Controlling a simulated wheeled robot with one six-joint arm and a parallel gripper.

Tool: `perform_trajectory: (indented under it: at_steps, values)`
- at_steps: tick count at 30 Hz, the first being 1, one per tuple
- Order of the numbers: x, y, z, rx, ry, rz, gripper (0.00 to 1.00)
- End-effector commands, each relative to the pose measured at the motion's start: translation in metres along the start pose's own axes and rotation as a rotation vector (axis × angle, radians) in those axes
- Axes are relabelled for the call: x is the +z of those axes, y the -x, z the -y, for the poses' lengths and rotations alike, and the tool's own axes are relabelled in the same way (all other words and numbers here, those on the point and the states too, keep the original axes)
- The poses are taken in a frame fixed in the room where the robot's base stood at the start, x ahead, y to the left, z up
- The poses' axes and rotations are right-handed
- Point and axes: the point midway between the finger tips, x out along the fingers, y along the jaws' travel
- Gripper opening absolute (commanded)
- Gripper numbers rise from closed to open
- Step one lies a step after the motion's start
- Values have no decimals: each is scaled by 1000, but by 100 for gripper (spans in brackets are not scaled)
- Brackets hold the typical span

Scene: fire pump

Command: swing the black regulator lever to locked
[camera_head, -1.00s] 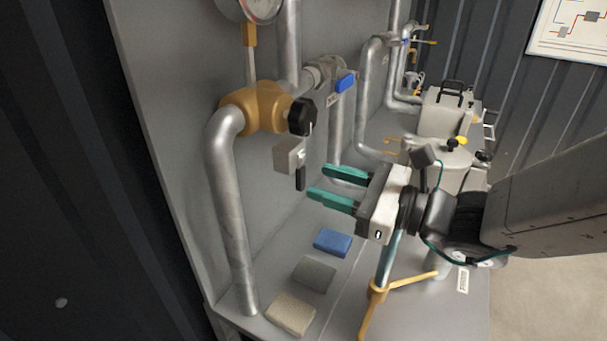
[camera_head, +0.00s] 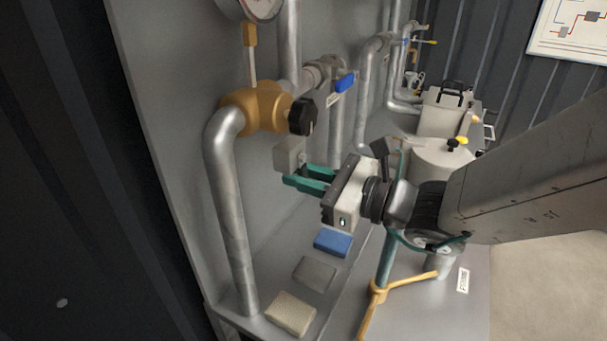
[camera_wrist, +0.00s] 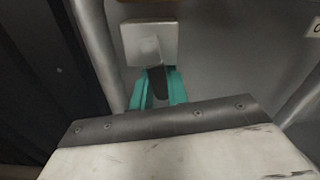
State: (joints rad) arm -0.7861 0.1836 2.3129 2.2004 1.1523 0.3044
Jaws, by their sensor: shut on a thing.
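The regulator is a light grey box (camera_head: 289,154) on the panel below the brass valve. Its black lever (camera_wrist: 158,84) hangs down from the box in the wrist view, between the teal fingers. My gripper (camera_head: 300,182) has come in from the right, and its fingers are shut on the lever just below the box. The box also shows in the wrist view (camera_wrist: 150,42). In the head view the fingers hide most of the lever.
A brass valve (camera_head: 258,107) with a black knob (camera_head: 302,116) sits just above the box. A thick pipe (camera_head: 228,210) runs down at the left. Blue (camera_head: 333,243), grey (camera_head: 315,273) and beige (camera_head: 291,312) pads lie on the shelf below. A blue-handled valve (camera_head: 345,82) is behind.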

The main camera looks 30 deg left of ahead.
Motion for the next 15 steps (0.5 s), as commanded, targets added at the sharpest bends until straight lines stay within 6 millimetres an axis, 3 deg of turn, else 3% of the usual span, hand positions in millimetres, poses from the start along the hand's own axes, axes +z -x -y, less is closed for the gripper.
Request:
perform_trajectory:
  at_steps: [7,15]
  values:
    - [3,0,-7,-1,-184,4,0]
    - [3,0,-8,-1,-219,5,0]
